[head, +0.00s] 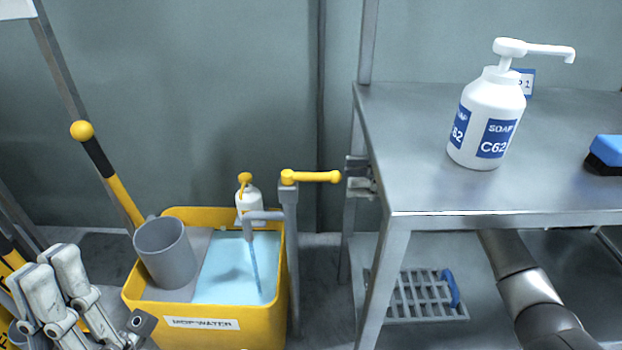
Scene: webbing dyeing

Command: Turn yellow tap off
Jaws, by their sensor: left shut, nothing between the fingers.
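The yellow tap handle (315,177) lies level and points right from the top of a grey tap post (291,235). The grey spout (262,215) reaches left over the yellow mop bucket (272,310). A thin blue stream (255,262) runs from the spout into the pale blue water (220,280). My left gripper (55,283) is at the lower left, left of the bucket and well away from the handle. It is shut and empty. My right arm passes behind the table's front edge, and its gripper is not visible.
A grey cup (165,252) sits at the bucket's left, near a yellow-black pole (115,180). The steel table (420,140) at right holds a soap bottle (487,120) and a blue brush (606,150).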

